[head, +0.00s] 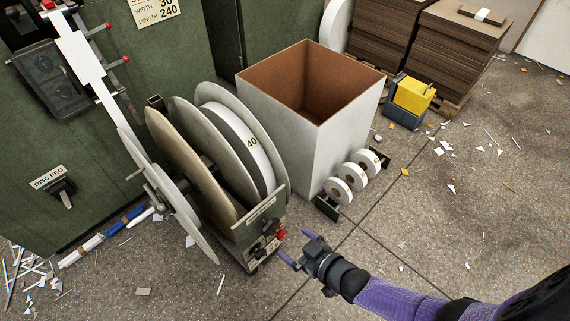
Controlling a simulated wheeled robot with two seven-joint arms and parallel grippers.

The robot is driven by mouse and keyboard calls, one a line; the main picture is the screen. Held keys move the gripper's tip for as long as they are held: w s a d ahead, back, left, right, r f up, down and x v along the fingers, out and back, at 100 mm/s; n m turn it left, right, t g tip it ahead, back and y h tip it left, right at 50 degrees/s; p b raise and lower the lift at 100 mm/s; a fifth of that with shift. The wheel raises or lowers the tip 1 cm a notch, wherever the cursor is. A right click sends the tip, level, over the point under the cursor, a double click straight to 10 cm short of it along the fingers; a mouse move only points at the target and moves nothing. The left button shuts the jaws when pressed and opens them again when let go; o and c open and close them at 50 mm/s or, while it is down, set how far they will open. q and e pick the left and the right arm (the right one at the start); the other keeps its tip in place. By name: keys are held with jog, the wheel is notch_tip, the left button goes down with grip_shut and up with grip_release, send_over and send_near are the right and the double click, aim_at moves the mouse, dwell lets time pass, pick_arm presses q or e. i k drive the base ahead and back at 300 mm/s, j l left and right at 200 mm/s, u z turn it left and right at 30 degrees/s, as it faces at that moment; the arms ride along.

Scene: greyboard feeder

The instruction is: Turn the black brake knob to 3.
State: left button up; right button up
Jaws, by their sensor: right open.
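A small control panel (262,228) is on the front of the reel stand, under a pale label too small to read. It carries dark knobs (257,249), one of which may be the black brake knob, and a red knob (282,233). Their scale and setting are too small to read. My right gripper (292,248) is open and empty, just to the right of the panel. My left gripper is not in view.
A reel marked 40 (246,146) sits between large discs on the stand. A tall open box (352,136) stands behind, with small white rolls (338,190) beside it. A green machine (30,145) with a black DISC PEG handle (62,191) is left. Scraps litter the floor.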

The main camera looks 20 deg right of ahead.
aim_at(260, 254)
jog(key=k+l, duration=0.25)
jog(key=k, duration=0.2)
jog(key=k+l, duration=0.25)
jog(key=k, duration=0.25)
